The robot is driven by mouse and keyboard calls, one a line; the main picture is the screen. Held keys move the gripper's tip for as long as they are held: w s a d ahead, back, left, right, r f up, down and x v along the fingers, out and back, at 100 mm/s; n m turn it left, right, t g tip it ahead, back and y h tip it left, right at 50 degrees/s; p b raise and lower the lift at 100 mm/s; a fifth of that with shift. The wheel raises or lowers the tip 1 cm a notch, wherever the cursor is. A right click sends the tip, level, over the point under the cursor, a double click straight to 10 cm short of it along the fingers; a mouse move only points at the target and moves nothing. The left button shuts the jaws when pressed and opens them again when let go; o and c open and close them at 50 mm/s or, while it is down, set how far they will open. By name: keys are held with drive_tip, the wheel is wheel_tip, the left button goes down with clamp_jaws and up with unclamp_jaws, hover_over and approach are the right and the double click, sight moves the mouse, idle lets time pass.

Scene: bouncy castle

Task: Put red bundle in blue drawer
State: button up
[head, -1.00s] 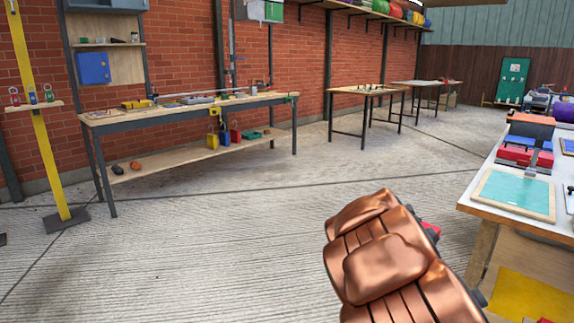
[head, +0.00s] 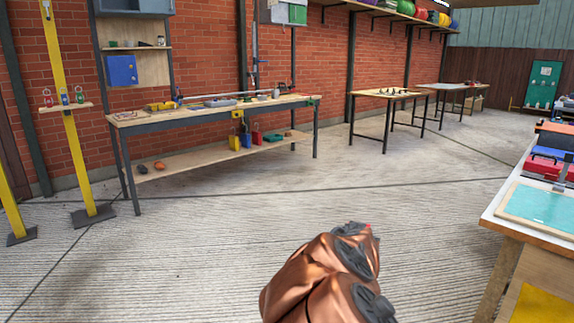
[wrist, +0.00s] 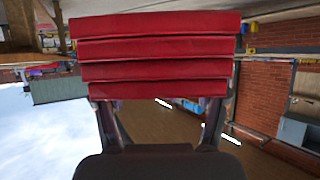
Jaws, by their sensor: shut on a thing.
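My gripper (wrist: 158,102) is shut on the red bundle (wrist: 155,48), a stack of flat red layers that fills the upper middle of the wrist view. In the head view, my copper-coloured arm is at the bottom centre and hides nearly all of the gripper and bundle. I cannot make out a blue drawer for certain. A blue box-like front (head: 121,70) hangs on the wooden wall panel at the upper left.
A long workbench (head: 215,112) with tools stands against the brick wall; padlocks sit on its lower shelf. A yellow post (head: 78,160) stands at left. A white-topped table (head: 490,215) with a teal board is close on the right. The concrete floor between is clear.

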wheel_tip(320, 180, up, 28)
drive_tip(key=p, duration=2.7)
wheel_tip(320, 180, down, 14)
drive_tip(key=w+n+y, duration=0.3)
drive_tip(key=y, duration=0.1)
drive_tip(key=v, duration=0.6)
drive_tip(key=shift+s, duration=0.3)
drive_tip(key=shift+a+f, duration=0.15)
drive_tip(key=shift+a, duration=0.05)
